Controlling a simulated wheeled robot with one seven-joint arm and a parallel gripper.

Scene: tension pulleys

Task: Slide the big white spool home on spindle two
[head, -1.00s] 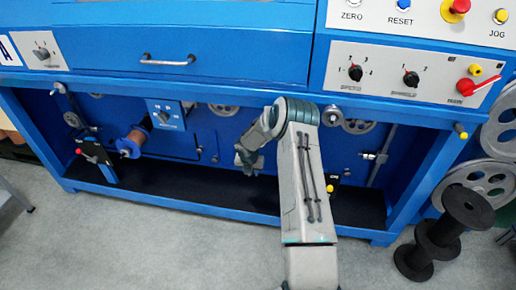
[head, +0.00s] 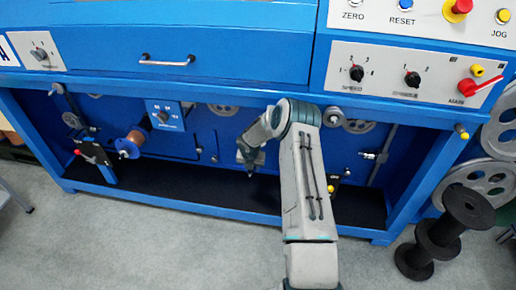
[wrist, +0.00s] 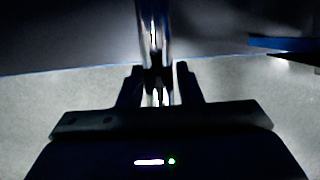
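My gripper (head: 250,170) hangs at the end of my bent arm, in front of the blue back panel and above the dark floor of the bay. In the wrist view its two dark fingers (wrist: 158,82) stand on either side of a shiny metal rod (wrist: 154,35). I cannot tell whether they touch it or whether it is spindle two. I cannot make out a big white spool in either view. A copper-coloured spool (head: 137,137) sits on the left of the panel.
Grey pulley wheels (head: 222,109) are on the back panel. A red-tipped lever block (head: 104,167) stands at left. Black spools (head: 465,212) are stacked on the floor at right, near large grey wheels (head: 480,185). The cabinet's lower rail (head: 200,207) runs along the front.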

